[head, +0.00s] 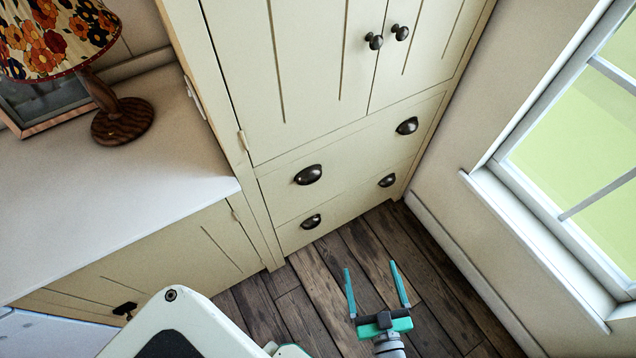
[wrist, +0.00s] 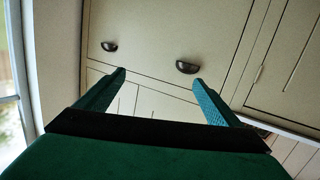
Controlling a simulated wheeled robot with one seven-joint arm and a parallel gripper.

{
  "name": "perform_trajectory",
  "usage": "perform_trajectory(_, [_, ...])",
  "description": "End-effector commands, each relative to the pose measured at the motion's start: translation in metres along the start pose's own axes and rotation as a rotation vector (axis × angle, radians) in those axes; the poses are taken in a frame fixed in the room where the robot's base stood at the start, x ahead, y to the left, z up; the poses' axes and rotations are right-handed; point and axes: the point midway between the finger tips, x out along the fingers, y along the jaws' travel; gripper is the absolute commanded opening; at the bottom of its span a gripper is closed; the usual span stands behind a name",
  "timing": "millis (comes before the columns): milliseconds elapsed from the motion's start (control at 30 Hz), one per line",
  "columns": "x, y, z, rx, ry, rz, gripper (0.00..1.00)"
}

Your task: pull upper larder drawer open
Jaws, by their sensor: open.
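The larder's upper drawer (head: 357,165) is a cream front, flush and shut, below the double doors. It has two dark cup handles, a left one (head: 308,175) and a right one (head: 407,126). The lower drawer (head: 347,207) is shut beneath it. My gripper (head: 371,266) is open and empty, over the floor in front of the larder and apart from it. In the wrist view, my gripper's fingers (wrist: 159,77) point at a cream drawer front (wrist: 145,40) with two cup handles (wrist: 187,67) beyond the tips. Nothing lies between the fingers.
A window (head: 570,150) with a sill is on the right wall. A white counter (head: 110,200) with a floral lamp (head: 60,40) and a picture frame stands to the left. The plank floor (head: 330,285) before the larder is clear. The larder doors (head: 310,70) are shut.

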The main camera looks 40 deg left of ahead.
Motion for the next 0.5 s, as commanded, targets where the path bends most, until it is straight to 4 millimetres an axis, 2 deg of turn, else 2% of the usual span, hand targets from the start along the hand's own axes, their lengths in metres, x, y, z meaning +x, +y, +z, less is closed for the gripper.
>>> perform_trajectory(33, [0.017,-0.001,-0.002,-0.005,0.014,-0.04,0.87])
perform_trajectory(233, [0.08,-0.008,-0.01,-0.006,0.063,-0.169,0.87])
perform_trajectory(500, [0.158,-0.037,-0.028,0.021,0.122,-0.32,0.87])
